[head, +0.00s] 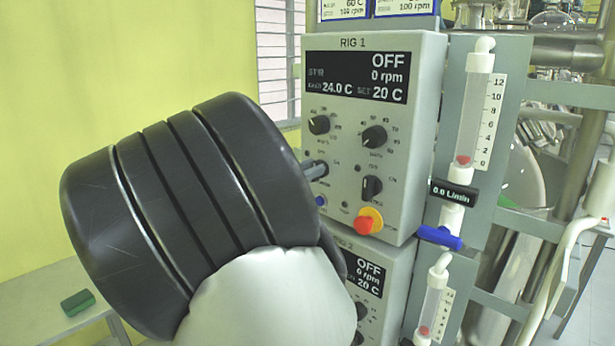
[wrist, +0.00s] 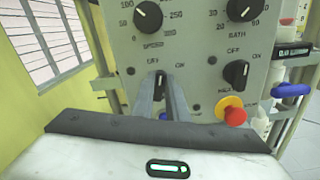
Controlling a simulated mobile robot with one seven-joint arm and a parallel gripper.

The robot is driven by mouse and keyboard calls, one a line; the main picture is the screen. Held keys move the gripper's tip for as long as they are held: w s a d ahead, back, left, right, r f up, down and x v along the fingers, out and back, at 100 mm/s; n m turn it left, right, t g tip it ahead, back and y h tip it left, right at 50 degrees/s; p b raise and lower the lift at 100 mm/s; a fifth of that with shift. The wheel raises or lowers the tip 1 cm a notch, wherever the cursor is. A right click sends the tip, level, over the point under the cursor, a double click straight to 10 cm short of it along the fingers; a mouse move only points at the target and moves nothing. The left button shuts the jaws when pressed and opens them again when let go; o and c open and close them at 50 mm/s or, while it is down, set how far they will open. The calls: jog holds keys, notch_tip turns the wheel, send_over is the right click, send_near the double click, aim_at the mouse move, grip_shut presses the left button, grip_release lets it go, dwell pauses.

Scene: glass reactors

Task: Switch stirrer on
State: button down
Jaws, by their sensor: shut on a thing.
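The RIG 1 control box (head: 420,150) is a grey panel with a black display (head: 356,77) reading OFF, 0 rpm, 24.0 C and SET 20 C. My gripper (wrist: 161,82) reaches the lower left of this panel. Its two grey fingers are shut on the small dark stirrer switch (wrist: 160,78), below the speed knob (wrist: 148,17), with OFF and ON marks beside it. In the head view my gripper (head: 318,170) shows only its fingertips at the panel; my black wrist hides the rest. The fingers cover most of the switch, so its exact angle is hard to tell.
To the right on the panel are the bath knob (head: 374,136), a second switch (head: 371,187) and a red-and-yellow emergency button (head: 368,221). A second box, RIG 2 (head: 385,290), sits below. A flowmeter (head: 476,115) with a blue valve handle (head: 438,238) stands right.

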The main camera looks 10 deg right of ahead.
jog(key=m+b, duration=0.5)
jog(key=b, duration=0.1)
jog(key=m+b, duration=0.3)
jog(key=shift+s+d+f+m, duration=0.25)
jog(key=shift+s+f+m, duration=0.05)
jog(key=shift+f, duration=0.1)
jog(key=shift+r+b, duration=0.1)
jog(key=shift+b, duration=0.25)
jog(key=c, duration=1.7)
grip_release()
jog(key=shift+c, duration=0.2)
jog(key=v, duration=1.7)
jog(key=shift+s+a, duration=0.15)
jog(key=shift+a, duration=0.05)
